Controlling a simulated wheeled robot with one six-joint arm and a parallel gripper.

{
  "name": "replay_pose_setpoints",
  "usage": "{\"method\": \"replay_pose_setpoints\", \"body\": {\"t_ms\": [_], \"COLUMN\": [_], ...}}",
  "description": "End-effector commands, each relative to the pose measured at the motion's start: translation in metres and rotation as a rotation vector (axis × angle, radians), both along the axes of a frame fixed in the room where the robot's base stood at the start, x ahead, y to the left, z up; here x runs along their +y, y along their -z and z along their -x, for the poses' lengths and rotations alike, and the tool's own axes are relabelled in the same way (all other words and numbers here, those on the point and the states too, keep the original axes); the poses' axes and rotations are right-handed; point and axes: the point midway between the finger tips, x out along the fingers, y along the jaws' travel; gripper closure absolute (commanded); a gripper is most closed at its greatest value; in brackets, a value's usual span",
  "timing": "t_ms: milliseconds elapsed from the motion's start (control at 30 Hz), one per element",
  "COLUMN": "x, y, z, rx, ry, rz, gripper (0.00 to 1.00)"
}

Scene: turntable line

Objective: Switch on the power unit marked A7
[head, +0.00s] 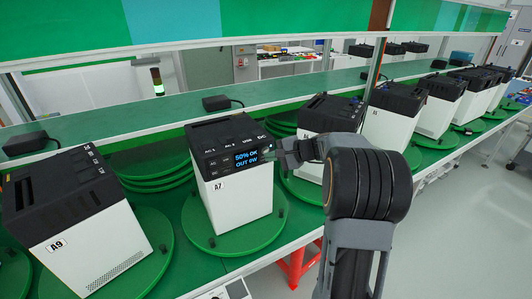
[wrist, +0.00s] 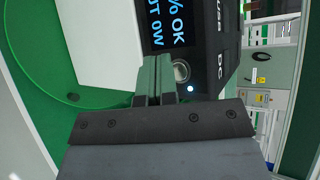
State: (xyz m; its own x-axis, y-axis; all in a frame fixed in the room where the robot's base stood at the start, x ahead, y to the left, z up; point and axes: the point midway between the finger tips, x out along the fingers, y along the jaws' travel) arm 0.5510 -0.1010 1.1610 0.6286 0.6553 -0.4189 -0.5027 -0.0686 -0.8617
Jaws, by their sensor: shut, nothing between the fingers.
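The power unit marked A7 (head: 240,205) is a white box with a black top and panel, standing on a green turntable. Its lit display (head: 246,159) reads "50% OK, OUT 0W". My gripper (head: 282,152) is shut and empty at the right end of the panel, hiding part of it. In the wrist view, my shut fingertips (wrist: 157,62) lie close to a round silver button (wrist: 181,71) beside the display (wrist: 168,28). A small bluish-white light (wrist: 190,89) glows next to the button. I cannot tell whether the fingers touch the panel.
A unit marked A9 (head: 90,245) stands on its turntable to the left. Several similar units, such as one partly behind my arm (head: 328,115), line the bench to the right. Black adapters (head: 216,103) lie on the green ledge behind. The floor (head: 470,230) at right is clear.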

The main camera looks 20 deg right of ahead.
Motion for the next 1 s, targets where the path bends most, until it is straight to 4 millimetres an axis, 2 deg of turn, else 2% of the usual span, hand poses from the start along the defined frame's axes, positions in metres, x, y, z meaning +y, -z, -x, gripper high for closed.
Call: {"method": "replay_pose_setpoints", "body": {"t_ms": [267, 700, 1000], "x": [-0.001, -0.005, -0.006], "y": [0.0, 0.001, 0.0], "z": [0.003, 0.042, 0.05], "rx": [-0.001, -0.001, 0.0], "ry": [0.0, 0.001, 0.0], "rz": [-0.001, 0.0, 0.0], "gripper": [1.0, 1.0, 1.0]}}
